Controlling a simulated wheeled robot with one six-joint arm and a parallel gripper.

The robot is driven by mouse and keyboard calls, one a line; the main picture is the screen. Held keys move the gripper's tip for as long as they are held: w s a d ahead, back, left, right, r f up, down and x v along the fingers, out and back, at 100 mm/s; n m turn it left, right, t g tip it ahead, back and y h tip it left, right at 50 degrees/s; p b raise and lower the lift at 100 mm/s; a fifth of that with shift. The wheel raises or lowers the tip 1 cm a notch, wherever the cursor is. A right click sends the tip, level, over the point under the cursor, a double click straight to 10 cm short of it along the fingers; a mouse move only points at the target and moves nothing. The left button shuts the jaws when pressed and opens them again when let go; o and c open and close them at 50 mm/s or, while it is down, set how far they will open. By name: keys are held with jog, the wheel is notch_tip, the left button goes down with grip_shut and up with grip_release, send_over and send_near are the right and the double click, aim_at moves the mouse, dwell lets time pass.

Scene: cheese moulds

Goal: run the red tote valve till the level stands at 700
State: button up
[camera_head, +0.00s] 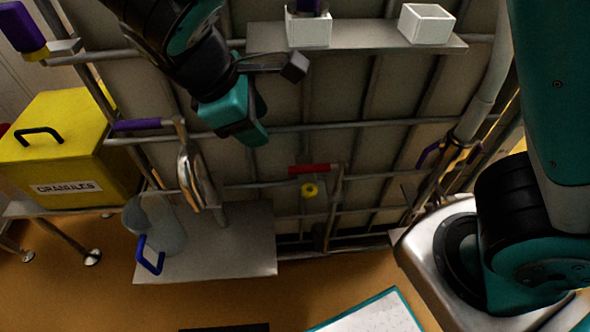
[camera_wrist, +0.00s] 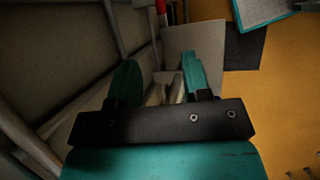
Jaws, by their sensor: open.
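The red valve handle (camera_head: 312,169) sits low on the caged tote, near the middle of the head view, with a small yellow round part (camera_head: 309,190) below it. Part of a red bar (camera_wrist: 154,16) shows at the top of the wrist view. A clear jug (camera_head: 160,225) with a blue handle (camera_head: 149,256) stands on a grey plate (camera_head: 245,252). Its level and markings cannot be read. My gripper (camera_head: 247,128) hangs in front of the tote, above and left of the red handle and apart from it. Its teal fingers (camera_wrist: 159,78) are open with nothing held between them.
Purple handles sit on the left (camera_head: 137,125) and right (camera_head: 430,155) of the cage. A shelf (camera_head: 355,37) with white cups (camera_head: 427,24) is above. A yellow granules box (camera_head: 60,145) stands left. A teal-edged white board (camera_head: 375,315) lies at the front. Orange floor is open in front.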

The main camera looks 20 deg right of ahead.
aim_at(295, 168)
jog(key=b+x, duration=0.4)
jog(key=x, duration=1.2)
grip_shut()
